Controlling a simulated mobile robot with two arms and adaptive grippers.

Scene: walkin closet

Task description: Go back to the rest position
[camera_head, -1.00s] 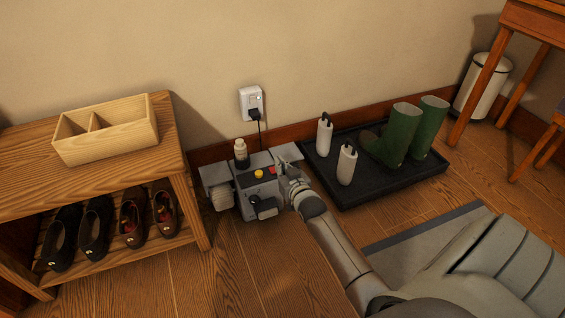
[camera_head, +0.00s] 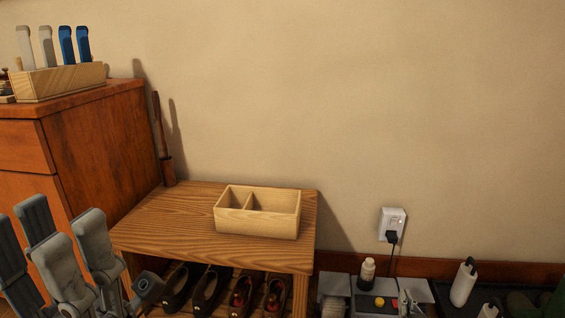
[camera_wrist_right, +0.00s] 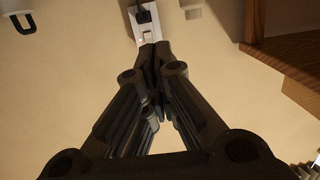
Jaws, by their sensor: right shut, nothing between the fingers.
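In the right wrist view, the fingers of my right gripper (camera_wrist_right: 152,58) are together and empty. A pale fitting (camera_wrist_right: 147,30) with a dark part lies just beyond the fingertips. At the lower left of the head view, grey jointed parts of mine (camera_head: 75,265), which look like my left gripper, stand in front of the cabinet, cut off by the frame.
The wooden shoe bench (camera_head: 165,215) carries a divided box (camera_head: 258,222). A cabinet (camera_head: 100,150) stands at left. The wall above is clear.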

